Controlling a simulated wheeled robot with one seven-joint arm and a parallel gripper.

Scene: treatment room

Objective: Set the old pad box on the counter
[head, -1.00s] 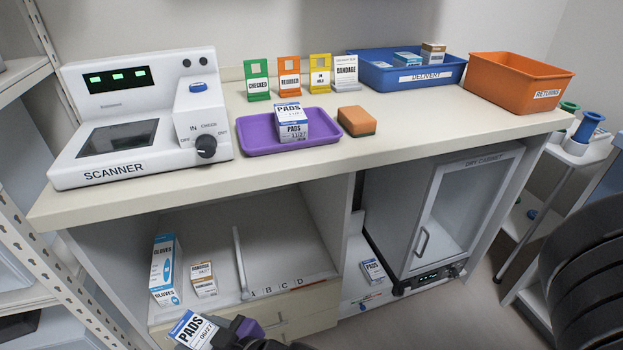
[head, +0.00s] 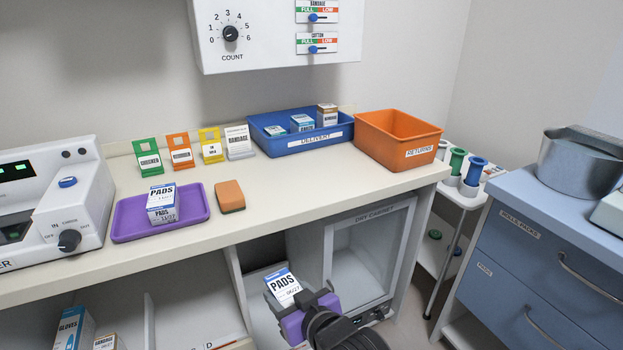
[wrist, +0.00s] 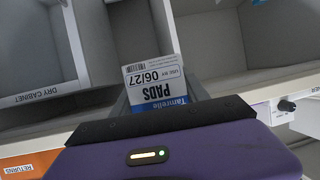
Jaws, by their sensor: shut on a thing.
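My gripper (head: 300,308) is shut on a white and blue pad box (head: 282,287) marked PADS 06/27. It holds the box, slightly tilted, in front of the counter and below its top. In the wrist view the box (wrist: 155,86) shows its label upside down beyond the purple gripper body. The counter (head: 285,188) has a pale top. On it a purple tray (head: 128,226) holds another PADS box (head: 162,203), whose date seems to read 11/27. The fingertips are partly hidden by the gripper body and the box.
An orange sponge (head: 229,195) lies right of the tray. Several coloured signs, a blue delivery bin (head: 270,143) and an orange returns bin (head: 372,150) stand along the back. The scanner (head: 88,195) is at left. The counter's front middle is clear. A dry cabinet (head: 398,240) is below.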

